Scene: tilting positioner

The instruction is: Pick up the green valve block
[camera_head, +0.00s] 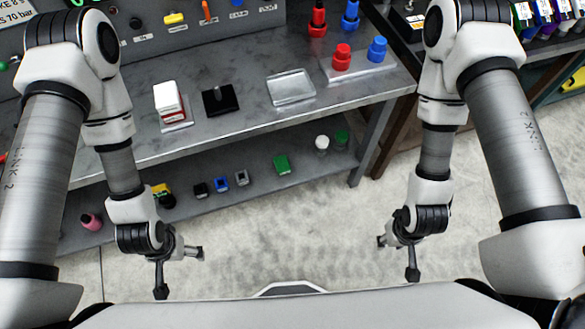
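The green valve block (281,165) is a small block lying on the lower shelf (255,190), right of a row of smaller blocks. My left gripper (180,273) is in front of the shelf, to the lower left of the block in the picture. Its fingers are spread and nothing is between them. My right gripper (397,258) is to the lower right of the block, also with spread fingers and empty. Neither gripper touches the block.
On the lower shelf are a black block (201,190), a blue block (221,184), a grey block (241,178), a white round piece (322,143), a green round piece (341,138) and a pink piece (91,222). The grey bench top (250,105) overhangs the shelf. The floor before it is clear.

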